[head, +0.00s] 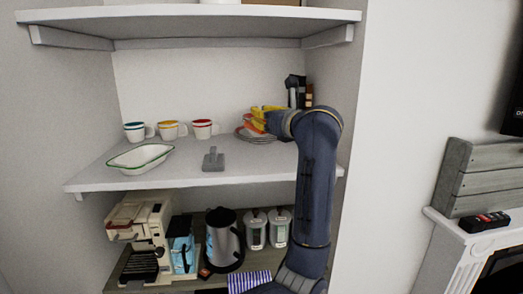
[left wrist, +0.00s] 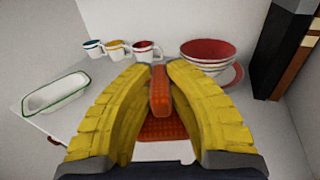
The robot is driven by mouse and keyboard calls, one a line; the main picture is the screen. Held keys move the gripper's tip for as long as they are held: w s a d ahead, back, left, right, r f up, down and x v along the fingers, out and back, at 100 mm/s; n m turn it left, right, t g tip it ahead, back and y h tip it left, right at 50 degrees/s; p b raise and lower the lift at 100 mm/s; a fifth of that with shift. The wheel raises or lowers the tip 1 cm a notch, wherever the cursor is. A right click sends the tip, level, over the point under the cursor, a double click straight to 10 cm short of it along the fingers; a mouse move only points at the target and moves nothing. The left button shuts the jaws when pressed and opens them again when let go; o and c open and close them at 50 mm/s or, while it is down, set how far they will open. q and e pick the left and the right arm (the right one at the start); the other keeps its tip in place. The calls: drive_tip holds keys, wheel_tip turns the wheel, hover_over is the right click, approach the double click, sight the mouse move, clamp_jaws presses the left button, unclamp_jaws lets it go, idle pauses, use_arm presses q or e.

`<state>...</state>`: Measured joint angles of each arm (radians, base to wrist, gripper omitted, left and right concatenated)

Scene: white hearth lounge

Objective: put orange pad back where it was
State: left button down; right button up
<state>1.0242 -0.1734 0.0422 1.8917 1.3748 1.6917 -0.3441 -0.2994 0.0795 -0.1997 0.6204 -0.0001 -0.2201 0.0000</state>
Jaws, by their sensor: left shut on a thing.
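The orange pad has a flat, textured base and an upright tab, seen in the left wrist view (left wrist: 160,92). My left gripper (left wrist: 160,85) has yellow fingers on both sides of the tab and is shut on it. In the head view the gripper (head: 262,116) is over the right part of the middle shelf, with a bit of the orange pad (head: 258,126) showing below the fingers. The fingers hide part of the pad. I cannot tell whether its base touches anything. My right gripper is not in view.
A grey tabbed pad (head: 213,160) sits near the shelf's front edge. A white green-rimmed dish (head: 140,157) and three mugs (head: 169,130) stand left. A red-and-white bowl (left wrist: 207,58) on plates and a dark block (head: 296,88) stand right. Bare shelf (head: 180,178) lies in front.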

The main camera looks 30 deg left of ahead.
use_arm(q)
drive_tip(key=shift+f, duration=5.1)
drive_tip(key=shift+f, duration=0.15)
drive_tip(key=c, duration=1.4)
unclamp_jaws()
drive_tip(key=shift+d, duration=0.1)
drive_tip(key=shift+v, duration=3.7)
